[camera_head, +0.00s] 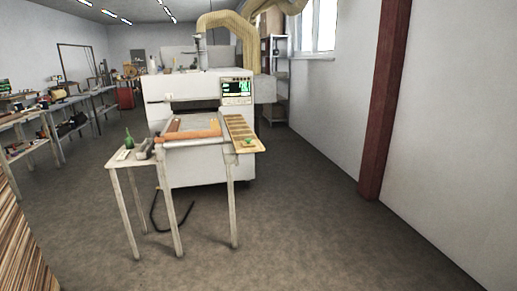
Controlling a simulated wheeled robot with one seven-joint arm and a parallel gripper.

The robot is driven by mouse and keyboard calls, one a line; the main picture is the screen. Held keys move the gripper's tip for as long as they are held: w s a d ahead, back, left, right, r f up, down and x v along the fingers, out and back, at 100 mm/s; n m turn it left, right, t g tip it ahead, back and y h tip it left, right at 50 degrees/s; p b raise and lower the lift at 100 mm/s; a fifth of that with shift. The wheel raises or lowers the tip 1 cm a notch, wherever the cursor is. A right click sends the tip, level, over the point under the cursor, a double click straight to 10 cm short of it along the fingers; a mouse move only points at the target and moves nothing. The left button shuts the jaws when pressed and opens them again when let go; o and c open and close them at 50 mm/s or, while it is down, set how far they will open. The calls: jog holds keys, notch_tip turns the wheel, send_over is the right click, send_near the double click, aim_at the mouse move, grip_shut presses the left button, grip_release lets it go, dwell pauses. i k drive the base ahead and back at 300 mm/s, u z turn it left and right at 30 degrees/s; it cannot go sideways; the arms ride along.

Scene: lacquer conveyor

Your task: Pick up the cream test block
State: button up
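A small pale piece (122,155) lies on the left side table (118,164) in front of the machine. It may be the cream test block, but it is too small to be sure. My gripper is not in view. The table stands some way ahead, left of the picture's middle.
A green bottle (129,140) and a grey object (146,148) share the table. A white machine (205,175) with a brown roller (188,137) stands beside it; a slotted wooden tray (258,146) is on the right. A red column (384,100) stands right. The floor ahead is clear.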

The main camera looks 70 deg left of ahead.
aim_at(124, 155)
jog(key=u, duration=2.8)
jog(key=i, duration=3.2)
jog(key=u, duration=0.2)
